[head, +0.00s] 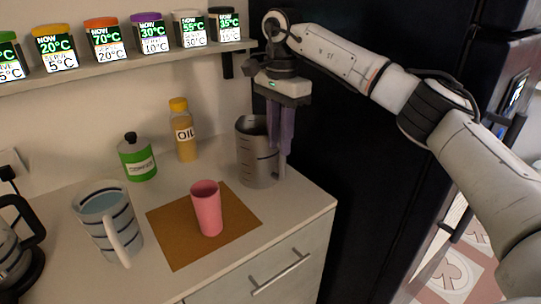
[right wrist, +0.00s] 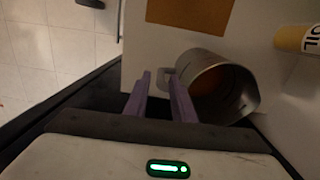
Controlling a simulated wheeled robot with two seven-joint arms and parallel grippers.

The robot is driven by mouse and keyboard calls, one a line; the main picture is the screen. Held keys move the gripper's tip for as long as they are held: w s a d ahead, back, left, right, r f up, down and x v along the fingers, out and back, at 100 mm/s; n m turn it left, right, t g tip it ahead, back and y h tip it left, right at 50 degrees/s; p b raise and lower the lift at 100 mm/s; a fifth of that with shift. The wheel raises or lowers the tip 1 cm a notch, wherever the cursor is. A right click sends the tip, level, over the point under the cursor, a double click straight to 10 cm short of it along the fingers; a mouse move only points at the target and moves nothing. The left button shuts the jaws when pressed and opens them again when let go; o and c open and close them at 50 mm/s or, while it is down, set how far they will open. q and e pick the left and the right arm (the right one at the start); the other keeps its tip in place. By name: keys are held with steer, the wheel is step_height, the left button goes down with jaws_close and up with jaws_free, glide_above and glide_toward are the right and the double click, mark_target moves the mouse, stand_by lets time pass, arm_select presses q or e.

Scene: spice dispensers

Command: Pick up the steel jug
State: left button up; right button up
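The steel jug (head: 257,152) stands upright at the counter's right back corner, beside the dark fridge. In the right wrist view the jug (right wrist: 218,88) shows its round open rim, right of my fingers. My right gripper (head: 281,158) points down at the jug's right side, with its purple fingers apart. In the right wrist view the gripper (right wrist: 160,76) has a gap between the fingers, and the jug's handle (right wrist: 167,76) seems to lie at that gap. I cannot tell whether a finger touches it. My left gripper is out of view.
A pink cup (head: 207,208) stands on a brown mat (head: 174,235). A striped pitcher (head: 108,222), a green bottle (head: 138,160) and an oil bottle (head: 185,135) stand further left. A shelf (head: 130,63) with several spice dispensers hangs above. The fridge (head: 360,170) is close on the right.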

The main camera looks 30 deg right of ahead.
mark_target(281, 180)
steer(key=shift+w+d+r, duration=0.15)
steer(key=shift+w+d, duration=0.1)
steer(key=shift+d, duration=0.15)
steer(key=shift+d+f, duration=0.1)
steer(key=shift+f, duration=0.2)
step_height(281, 180, down, 10)
steer(key=shift+s+d+r+p, duration=0.1)
steer(key=shift+d+r+p, duration=0.05)
steer(key=shift+r+p, duration=0.15)
steer(key=shift+c, duration=0.3)
jaws_close()
stand_by(0.5)
steer(key=shift+r, duration=0.1)
